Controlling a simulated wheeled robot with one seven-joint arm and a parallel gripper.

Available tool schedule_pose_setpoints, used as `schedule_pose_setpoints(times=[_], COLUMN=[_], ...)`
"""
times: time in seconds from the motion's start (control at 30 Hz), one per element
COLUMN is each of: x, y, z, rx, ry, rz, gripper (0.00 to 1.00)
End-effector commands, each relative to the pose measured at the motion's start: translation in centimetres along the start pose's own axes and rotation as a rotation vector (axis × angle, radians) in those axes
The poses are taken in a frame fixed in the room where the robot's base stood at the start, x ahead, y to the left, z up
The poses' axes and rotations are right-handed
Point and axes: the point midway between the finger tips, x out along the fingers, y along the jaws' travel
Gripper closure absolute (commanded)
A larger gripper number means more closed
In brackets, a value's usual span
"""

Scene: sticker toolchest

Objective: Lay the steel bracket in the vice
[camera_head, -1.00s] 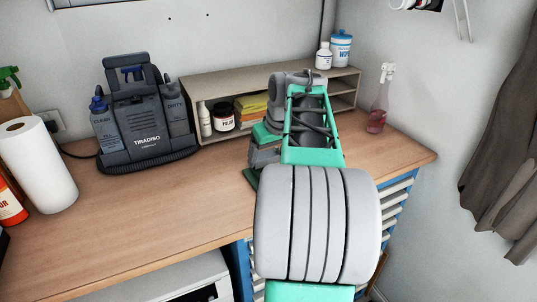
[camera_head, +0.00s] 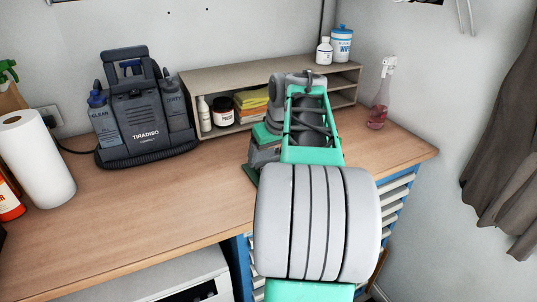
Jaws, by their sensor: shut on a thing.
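My teal and grey arm (camera_head: 315,225) reaches from the bottom of the head view over the right part of the wooden bench. My gripper is hidden behind the arm's far links, so its fingers and anything in them do not show. A green and grey block (camera_head: 263,153), which looks like part of the vice, shows just left of the arm on the bench. The arm covers the rest of it. I cannot see the steel bracket.
A low shelf (camera_head: 220,78) with jars and yellow packs stands behind the arm. A spray bottle (camera_head: 380,98) stands at the back right. A dark cleaning machine (camera_head: 145,118) and paper roll (camera_head: 35,160) stand left. The bench (camera_head: 165,205) is clear between them and the arm.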

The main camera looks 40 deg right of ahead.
Motion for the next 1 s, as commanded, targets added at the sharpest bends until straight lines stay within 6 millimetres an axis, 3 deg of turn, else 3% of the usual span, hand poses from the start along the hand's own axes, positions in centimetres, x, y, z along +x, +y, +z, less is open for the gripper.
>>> schedule_pose_setpoints(times=[1.0], x=[1.4], y=[0.0], z=[0.6], rx=[0.0], ry=[0.002], rz=[0.001], gripper=[0.7])
